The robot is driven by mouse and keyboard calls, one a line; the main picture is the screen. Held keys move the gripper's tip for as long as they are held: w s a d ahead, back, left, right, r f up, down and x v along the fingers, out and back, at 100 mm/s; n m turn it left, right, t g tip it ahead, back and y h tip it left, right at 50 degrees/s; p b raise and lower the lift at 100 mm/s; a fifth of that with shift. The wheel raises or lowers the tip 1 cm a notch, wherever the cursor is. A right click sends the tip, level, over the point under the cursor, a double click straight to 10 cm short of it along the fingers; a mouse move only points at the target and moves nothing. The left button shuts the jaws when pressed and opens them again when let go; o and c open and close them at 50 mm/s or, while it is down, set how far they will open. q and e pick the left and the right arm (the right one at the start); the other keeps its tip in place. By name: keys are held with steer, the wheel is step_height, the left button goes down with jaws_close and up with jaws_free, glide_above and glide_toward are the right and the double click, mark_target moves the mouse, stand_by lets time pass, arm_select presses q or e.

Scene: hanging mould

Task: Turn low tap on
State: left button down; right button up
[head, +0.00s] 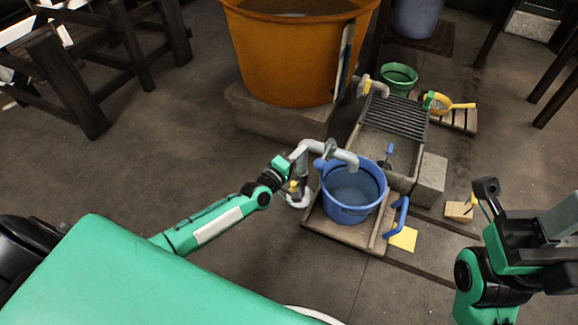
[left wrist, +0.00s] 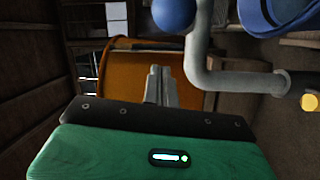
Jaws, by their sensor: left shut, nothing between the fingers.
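The low tap (head: 345,157) is a grey pipe with its spout over a blue bucket (head: 349,214). A rounded blue part sits by the pipe above the bucket's far left rim; a blue ball (left wrist: 173,14) shows beside the grey pipe (left wrist: 198,62) in the left wrist view. My left gripper (head: 286,163) is close to the left side of the tap pipe. Its fingers (left wrist: 160,72) are shut and empty in the left wrist view, apart from the blue ball.
A large orange tub (head: 292,55) stands on a stone block behind the tap. A stone basin with a dark grate (head: 394,117) is to the right. A green bowl (head: 399,76) and a yellow ladle (head: 440,103) lie beyond. The floor at left is open.

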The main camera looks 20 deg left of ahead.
arm_select(q)
steer(key=d, duration=0.1)
steer(key=s+d, duration=0.1)
steer(key=d, duration=0.1)
steer(key=shift+s+d+f, duration=0.2)
steer(key=shift+s+f, duration=0.05)
steer(key=shift+f, duration=0.1)
steer(key=shift+d, duration=0.1)
